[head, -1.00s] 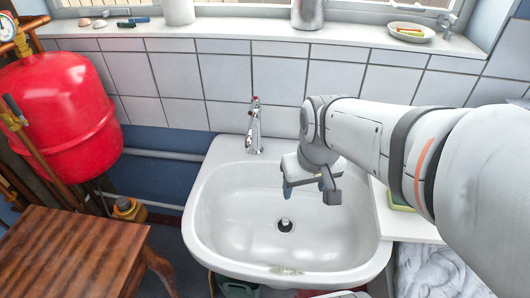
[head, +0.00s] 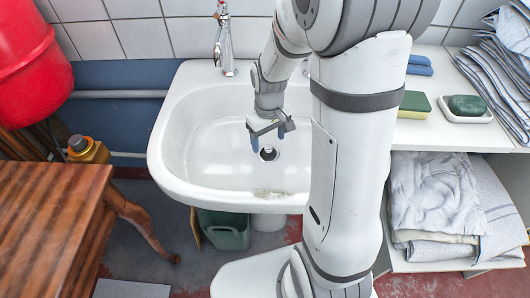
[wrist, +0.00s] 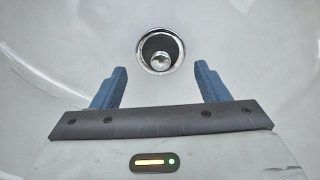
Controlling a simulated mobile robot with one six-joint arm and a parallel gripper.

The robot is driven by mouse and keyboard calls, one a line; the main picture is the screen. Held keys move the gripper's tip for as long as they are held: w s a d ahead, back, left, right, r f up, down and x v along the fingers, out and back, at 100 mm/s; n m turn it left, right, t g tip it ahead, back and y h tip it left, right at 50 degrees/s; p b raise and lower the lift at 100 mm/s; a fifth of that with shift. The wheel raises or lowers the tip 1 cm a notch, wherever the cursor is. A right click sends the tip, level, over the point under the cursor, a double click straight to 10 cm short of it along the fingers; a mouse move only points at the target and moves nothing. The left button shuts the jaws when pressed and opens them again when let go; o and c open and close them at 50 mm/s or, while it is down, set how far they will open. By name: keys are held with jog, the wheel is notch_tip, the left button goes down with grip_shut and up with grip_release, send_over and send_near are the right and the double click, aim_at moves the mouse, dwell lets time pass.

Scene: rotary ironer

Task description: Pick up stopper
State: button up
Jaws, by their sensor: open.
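The stopper (wrist: 160,61) sits in the metal-rimmed drain of the white sink (head: 195,145). It shows a small shiny round top inside a dark opening. In the head view the stopper (head: 268,153) is small and partly beside my gripper's jaws. My gripper (head: 270,140) is over the sink basin, pointing down, close to the drain. In the wrist view its two blue fingers (wrist: 159,87) are spread wide, with the drain ahead of and between them. The gripper is open and empty; nothing touches the stopper that I can see.
A chrome tap (head: 223,42) stands at the sink's back. A shelf on the right holds a sponge (head: 414,104), a soap dish (head: 466,115) and folded cloths (head: 497,75). A wooden table (head: 50,220) and a red tank (head: 30,60) are at left. A green bin (head: 225,229) stands below.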

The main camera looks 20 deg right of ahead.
aim_at(268, 147)
notch_tip(268, 147, down, 4)
jog(key=shift+f+b, duration=0.1)
jog(key=shift+b, duration=0.35)
jog(key=shift+c, duration=0.3)
jog(key=c, duration=1)
